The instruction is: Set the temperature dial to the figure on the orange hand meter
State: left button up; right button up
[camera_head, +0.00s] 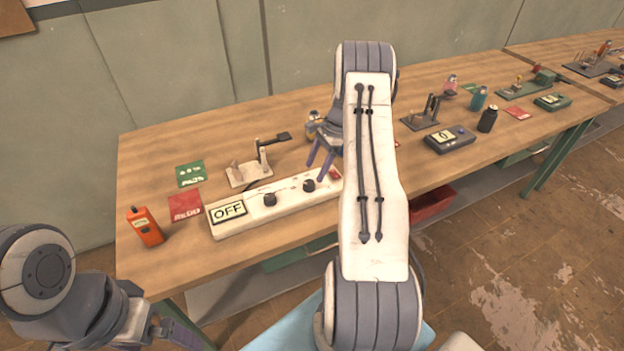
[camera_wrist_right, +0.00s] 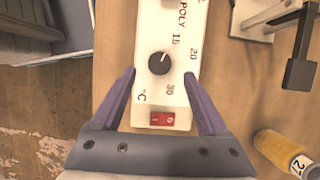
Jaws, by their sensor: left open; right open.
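The orange hand meter (camera_head: 147,226) lies at the table's left front; its figure is too small to read. The white control box (camera_head: 290,199) has a display (camera_head: 228,212) reading OFF. Its temperature dial (camera_head: 309,185) is black; in the right wrist view the dial (camera_wrist_right: 159,63) is marked 15, 20, 30 and °C, its white line pointing up and right, toward the 15–20 side. My right gripper (camera_head: 317,171) is open above the dial; in its wrist view the fingers (camera_wrist_right: 159,75) stand either side. My left gripper (camera_head: 178,334) is open and empty, low in front of the table.
A red switch (camera_wrist_right: 162,119) sits beside the dial. A second knob (camera_head: 269,199) is nearer the display. A yellow-labelled cylinder (camera_wrist_right: 285,150) is at the wrist view's lower right.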

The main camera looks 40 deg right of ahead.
jog(key=v, duration=0.5)
jog(key=shift+r+b, duration=0.2)
jog(key=shift+b, duration=0.2)
jog(key=s+a+r+n+g+h, duration=0.1)
jog(key=a+r+n, duration=0.25)
jog(key=a, duration=0.65)
jog(key=a+r+n, duration=0.3)
jog(key=a+n, duration=0.2)
jog(key=a, duration=0.4)
jog(key=s+a+r+n+g+h, duration=0.1)
jog(key=a+r+n, duration=0.3)
jog(key=a, duration=0.6)
jog(key=s+a+r+n+h, duration=0.1)
jog(key=s+a+r+n, duration=0.2)
jog(key=s+a+n, duration=0.85)
jog(key=s+n, duration=0.1)
jog(key=s, duration=0.5)
jog(key=s+a+f+n+t, duration=0.1)
jog(key=s+a+n, duration=0.1)
jog(key=s, duration=0.5)
jog(key=shift+s+f+n, duration=0.25)
jog(key=shift+s+n, duration=0.15)
jog(key=shift+n, duration=0.1)
